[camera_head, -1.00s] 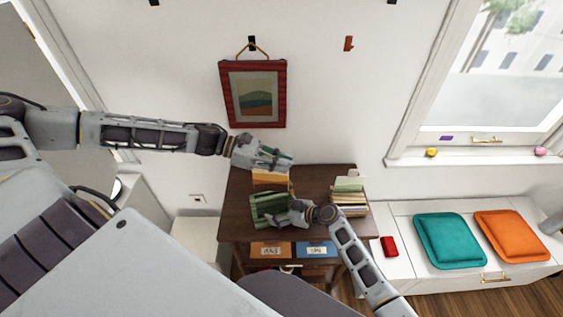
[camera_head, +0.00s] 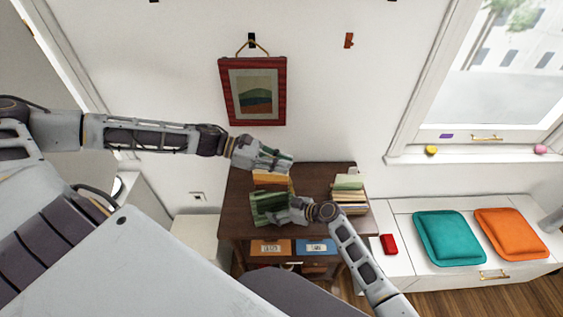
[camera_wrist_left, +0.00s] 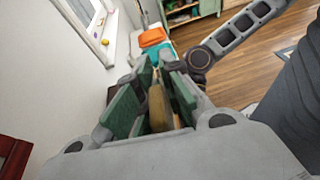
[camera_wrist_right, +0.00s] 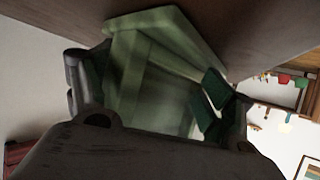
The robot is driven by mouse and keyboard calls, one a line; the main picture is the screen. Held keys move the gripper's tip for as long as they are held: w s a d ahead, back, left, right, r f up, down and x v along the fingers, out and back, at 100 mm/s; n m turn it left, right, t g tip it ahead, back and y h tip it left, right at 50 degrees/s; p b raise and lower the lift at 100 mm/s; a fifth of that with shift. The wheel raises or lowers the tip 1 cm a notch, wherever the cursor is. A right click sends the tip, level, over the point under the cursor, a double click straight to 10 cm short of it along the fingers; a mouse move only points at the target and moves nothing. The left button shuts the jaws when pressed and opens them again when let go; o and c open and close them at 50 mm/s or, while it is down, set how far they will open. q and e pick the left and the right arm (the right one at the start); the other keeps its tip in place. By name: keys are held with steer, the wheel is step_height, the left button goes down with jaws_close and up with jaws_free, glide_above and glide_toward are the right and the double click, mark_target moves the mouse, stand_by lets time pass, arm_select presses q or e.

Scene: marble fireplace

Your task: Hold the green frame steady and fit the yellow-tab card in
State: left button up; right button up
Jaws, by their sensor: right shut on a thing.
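The green frame (camera_head: 266,208) stands on the dark wooden table. My right gripper (camera_head: 290,212) is shut on its right side; in the right wrist view the frame's pale green body (camera_wrist_right: 150,75) fills the space between the dark green finger pads. My left gripper (camera_head: 270,160) is above the table's back part, just behind the frame. A yellow-orange card (camera_head: 272,179) shows under it. In the left wrist view the ochre card (camera_wrist_left: 158,108) lies between the green finger pads, with a gap beside it; whether they grip it is unclear. Its tab cannot be made out.
A stack of books (camera_head: 348,195) stands on the right of the table (camera_head: 313,178). Orange and blue labelled boxes sit on the shelf below. A red-framed picture (camera_head: 252,121) hangs on the wall above. A red block (camera_head: 389,244) lies on the white bench.

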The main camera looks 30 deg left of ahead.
arm_select(q)
steer(key=o, duration=0.4)
steer(key=shift+r, duration=0.1)
steer(key=shift+r, duration=0.55)
steer(key=shift+v, duration=5.95)
steer(key=shift+f, duration=0.1)
